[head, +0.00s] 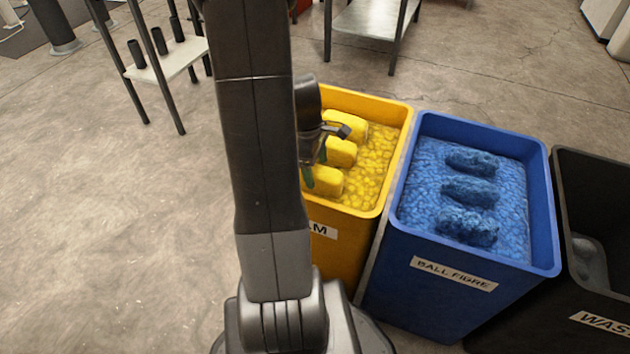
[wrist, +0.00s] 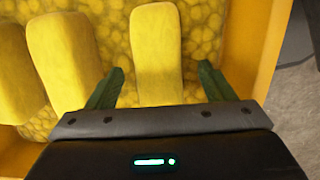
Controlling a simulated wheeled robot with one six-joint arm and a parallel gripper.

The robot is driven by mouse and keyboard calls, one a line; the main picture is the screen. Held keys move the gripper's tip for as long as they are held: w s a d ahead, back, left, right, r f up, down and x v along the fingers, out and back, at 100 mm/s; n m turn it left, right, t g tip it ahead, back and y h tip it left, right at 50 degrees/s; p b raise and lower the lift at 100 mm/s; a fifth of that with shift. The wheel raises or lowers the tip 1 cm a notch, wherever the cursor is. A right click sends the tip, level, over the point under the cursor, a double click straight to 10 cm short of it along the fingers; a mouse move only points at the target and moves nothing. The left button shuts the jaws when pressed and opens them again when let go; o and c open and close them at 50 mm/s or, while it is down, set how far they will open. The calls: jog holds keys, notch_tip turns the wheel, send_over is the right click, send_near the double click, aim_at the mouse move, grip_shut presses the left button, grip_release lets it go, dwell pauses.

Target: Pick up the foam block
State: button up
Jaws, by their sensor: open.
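Several yellow foam blocks lie in the yellow bin (head: 398,150). In the wrist view, one upright-looking foam block (wrist: 157,45) lies between the two green fingers of my gripper (wrist: 161,68), with a gap on each side. It appears to be the nearest block (head: 326,181) in the head view. My gripper (head: 316,164) is open and empty, low over the bin. The middle block (head: 341,152) and the far block (head: 348,127) lie behind it. My arm hides the left part of the bin.
The bin holds loose yellow foam pieces, and its wall (wrist: 262,45) is right of the fingers in the wrist view. A blue ball fibre bin (head: 440,295) and a black waste bin (head: 600,165) stand to the right.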

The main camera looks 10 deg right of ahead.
aim_at(318, 188)
notch_tip(318, 188, down, 5)
jog(key=shift+d+f+b, duration=0.1)
jog(key=shift+f+b, duration=0.05)
jog(key=shift+b, duration=1.05)
jog(key=shift+c, duration=0.3)
jog(key=c, duration=1)
